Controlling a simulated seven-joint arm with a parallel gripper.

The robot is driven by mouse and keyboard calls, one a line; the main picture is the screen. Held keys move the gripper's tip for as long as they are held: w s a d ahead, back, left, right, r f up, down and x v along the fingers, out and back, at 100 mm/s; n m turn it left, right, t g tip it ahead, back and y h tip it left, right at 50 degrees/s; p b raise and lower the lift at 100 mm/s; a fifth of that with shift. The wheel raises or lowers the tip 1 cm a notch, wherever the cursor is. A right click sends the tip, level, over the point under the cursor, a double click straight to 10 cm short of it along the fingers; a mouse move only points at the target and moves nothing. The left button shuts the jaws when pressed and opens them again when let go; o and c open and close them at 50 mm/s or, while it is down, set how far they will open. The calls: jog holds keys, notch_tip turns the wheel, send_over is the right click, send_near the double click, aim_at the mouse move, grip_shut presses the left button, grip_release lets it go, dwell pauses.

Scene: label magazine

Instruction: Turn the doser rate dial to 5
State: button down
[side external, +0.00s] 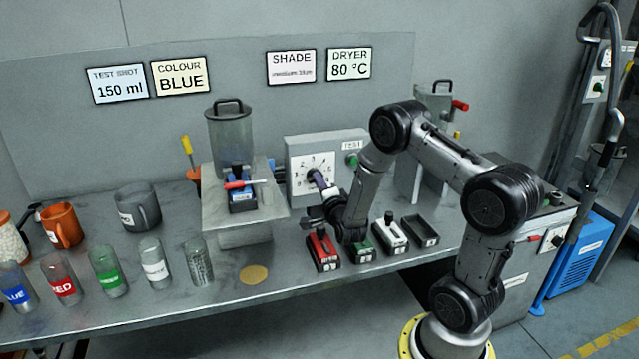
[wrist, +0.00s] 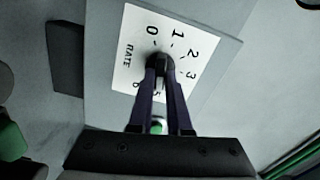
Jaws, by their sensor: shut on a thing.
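The rate dial's white face (side external: 303,163) is on the front of a grey box behind the bench's middle. In the wrist view the face (wrist: 132,22) shows 0, 1, 2, 3 and the word RATE; the lower numbers are partly covered by my fingers. The dark knob (wrist: 160,59) is at the centre of the face, between my fingertips. My gripper (side external: 316,178) reaches the dial from the front; in the wrist view its fingers (wrist: 160,72) are shut on the knob. Which number the knob points to cannot be told.
A hopper (side external: 229,140) with a blue cartridge stands left of the dial box. Red (side external: 322,250), green and white cartridges and an empty holder (side external: 420,231) lie below my forearm. Labelled jars and mugs stand at the left. A green button (side external: 352,160) is beside the dial.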

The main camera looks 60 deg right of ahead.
jog(key=shift+f+m, duration=0.1)
jog(key=shift+m, duration=0.2)
jog(key=c, duration=0.9)
grip_release()
jog(key=shift+o, duration=0.2)
jog(key=v, duration=1.4)
jog(key=shift+w, duration=0.1)
